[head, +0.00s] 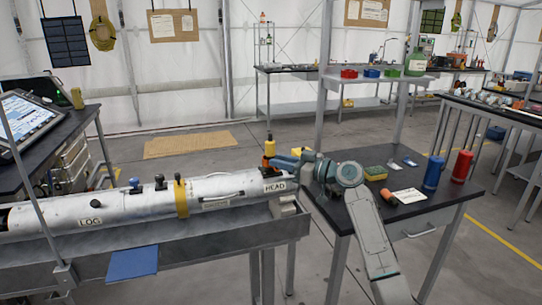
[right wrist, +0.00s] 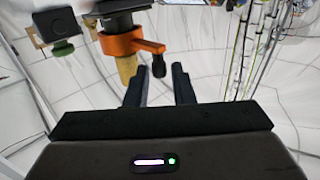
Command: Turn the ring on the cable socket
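The cable socket stands on top of the white cylinder near its HEAD label. Its orange ring (head: 268,163) has a yellow plug (head: 269,147) above it. In the right wrist view the orange ring (right wrist: 118,44) has a side lever ending in a dark knob (right wrist: 158,66); the plug (right wrist: 126,70) shows tan beyond it. My right gripper (head: 279,160) is beside the ring, on its right in the head view. In the right wrist view its two dark fingers (right wrist: 160,74) are apart, with the knob between their tips; contact cannot be told. My left gripper is not in view.
The white cylinder (head: 130,208) lies in a grey trough, with several dark knobs and a yellow band (head: 181,197) on top. A dark side table (head: 440,205) at right holds a red can (head: 461,166), a blue can (head: 433,173) and a sponge (head: 375,173).

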